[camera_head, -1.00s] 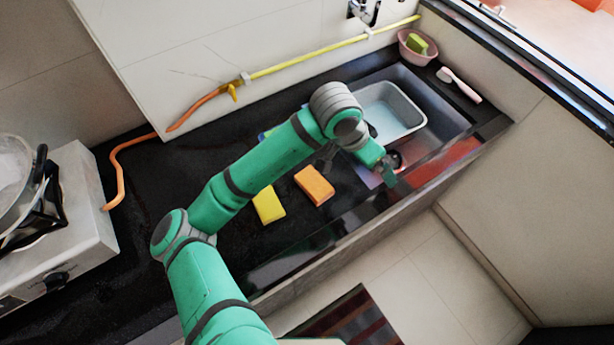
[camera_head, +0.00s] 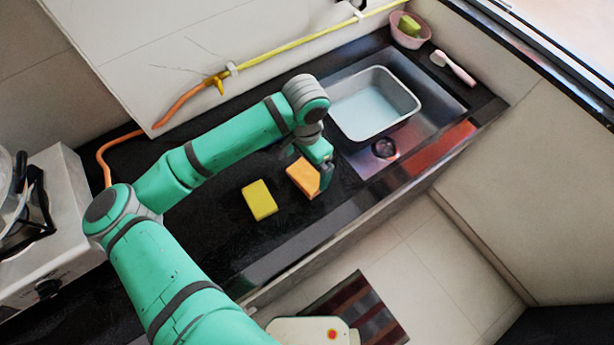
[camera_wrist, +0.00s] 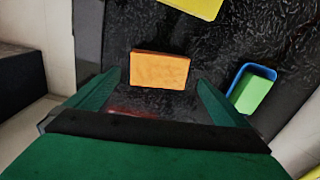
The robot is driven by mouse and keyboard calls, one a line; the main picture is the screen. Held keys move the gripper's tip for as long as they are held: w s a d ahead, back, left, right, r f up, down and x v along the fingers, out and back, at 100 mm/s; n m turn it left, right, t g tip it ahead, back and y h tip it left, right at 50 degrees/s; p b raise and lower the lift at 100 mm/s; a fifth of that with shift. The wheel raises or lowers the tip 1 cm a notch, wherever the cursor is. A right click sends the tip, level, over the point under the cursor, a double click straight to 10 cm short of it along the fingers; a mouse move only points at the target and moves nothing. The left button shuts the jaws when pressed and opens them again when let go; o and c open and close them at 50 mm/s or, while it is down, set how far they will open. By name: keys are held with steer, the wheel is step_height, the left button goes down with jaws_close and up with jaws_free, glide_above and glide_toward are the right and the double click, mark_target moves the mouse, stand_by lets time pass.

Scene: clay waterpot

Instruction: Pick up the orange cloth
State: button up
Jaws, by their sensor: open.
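The orange cloth (camera_head: 302,178) is a small orange block lying flat on the black counter, left of the sink. My gripper (camera_head: 318,178) is above its right side in the head view and hides part of it. In the wrist view the orange cloth (camera_wrist: 159,70) lies ahead, between the lines of my two spread green fingers. My gripper (camera_wrist: 160,92) is open and empty. Whether the fingers are at the cloth's height I cannot tell.
A yellow block (camera_head: 259,200) lies just left of the orange cloth. The sink holds a grey basin (camera_head: 408,100). A green block in a blue holder (camera_wrist: 252,88) is to the right in the wrist view. A white stove (camera_head: 60,220) stands at the left.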

mark_target(307, 176)
steer(key=f, duration=0.5)
steer(key=shift+s+d, duration=0.1)
steer(key=shift+s, duration=0.1)
steer(key=c, duration=0.9)
